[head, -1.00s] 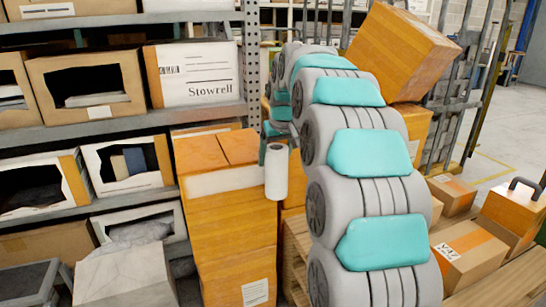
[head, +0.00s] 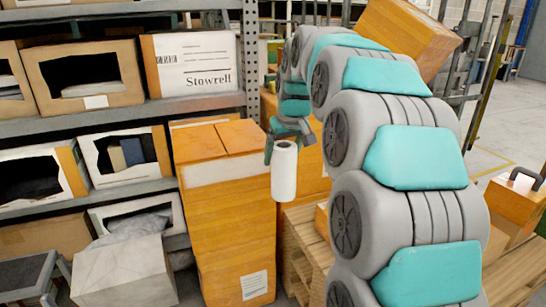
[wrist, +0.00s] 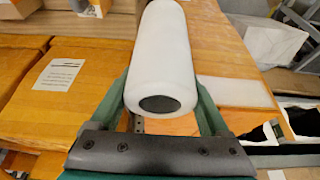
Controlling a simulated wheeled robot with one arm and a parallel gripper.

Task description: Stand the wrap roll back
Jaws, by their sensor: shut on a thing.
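The wrap roll (head: 284,172) is a white cylinder, upright in the head view beside the right face of a tall orange carton stack. Its dark core end shows in the wrist view (wrist: 160,103). My gripper (head: 275,147) is shut on the roll near its top. In the wrist view the green fingers of my gripper (wrist: 163,108) lie on either side of the roll. The roll's lower end is in front of a carton and pallet area; I cannot tell whether it touches anything.
The tall orange carton stack (head: 232,225) stands just left of the roll. Grey shelving (head: 110,114) with open bins fills the left. A wooden pallet (head: 299,238) lies below right, and a tilted carton (head: 408,38) is at the upper right. Clear floor shows at far right.

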